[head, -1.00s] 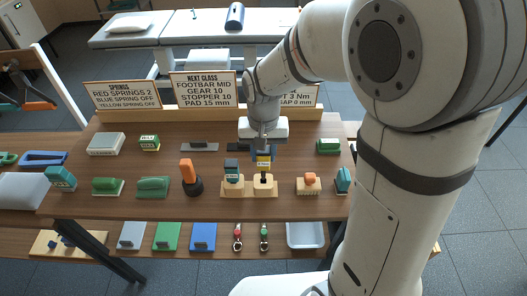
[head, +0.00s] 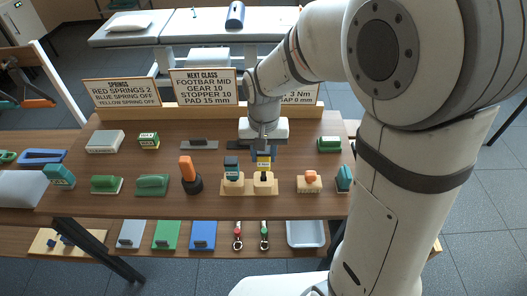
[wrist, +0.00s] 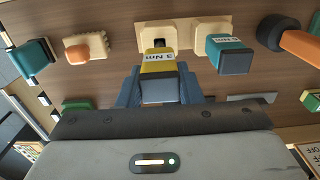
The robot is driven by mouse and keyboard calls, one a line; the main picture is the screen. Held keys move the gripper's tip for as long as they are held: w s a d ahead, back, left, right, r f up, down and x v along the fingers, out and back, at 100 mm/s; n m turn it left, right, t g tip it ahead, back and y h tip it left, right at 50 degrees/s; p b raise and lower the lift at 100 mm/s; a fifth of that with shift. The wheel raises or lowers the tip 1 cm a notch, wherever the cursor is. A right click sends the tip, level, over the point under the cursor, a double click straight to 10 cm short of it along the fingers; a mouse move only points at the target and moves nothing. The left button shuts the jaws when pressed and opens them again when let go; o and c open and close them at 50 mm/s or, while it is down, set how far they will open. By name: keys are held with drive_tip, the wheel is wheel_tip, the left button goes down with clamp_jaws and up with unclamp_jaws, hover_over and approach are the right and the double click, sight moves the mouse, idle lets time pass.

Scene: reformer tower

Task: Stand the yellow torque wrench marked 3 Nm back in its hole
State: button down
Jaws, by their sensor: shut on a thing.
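The yellow torque wrench (head: 263,163) has a yellow head with a 3 Nm label, read upside down in the wrist view (wrist: 158,62). My gripper (head: 263,150) is shut on the head from behind; its blue fingers (wrist: 158,90) show on both sides. The wrench is upright over the right block of the wooden holder (head: 250,192). In the wrist view the dark hole or shaft shows at the block (wrist: 160,36). I cannot tell how deep the shaft sits. A teal wrench (head: 232,170) stands in the left block.
An orange-handled tool in a black base (head: 190,176) stands left of the holder. A wooden brush-like block with an orange knob (head: 309,182) is to its right. Signboards (head: 203,88) stand along the table's back edge. Lower shelf holds coloured pads and a white tray (head: 305,233).

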drive_tip(key=shift+f+b, duration=1.45)
drive_tip(key=shift+f, duration=0.55)
drive_tip(key=c, duration=0.9)
unclamp_jaws()
drive_tip(key=shift+r, duration=0.15)
wheel_tip(320, 180, up, 8)
drive_tip(key=shift+f, duration=0.15)
drive_tip(key=s+d+t, duration=0.1)
drive_tip(key=s+d, duration=0.3)
drive_tip(key=s+d+r+t, duration=0.1)
drive_tip(key=s+d, duration=0.7)
drive_tip(key=shift+s+r+n+t, duration=0.3)
drive_tip(key=shift+s+r+t, duration=0.05)
drive_tip(key=shift+r+t, duration=0.05)
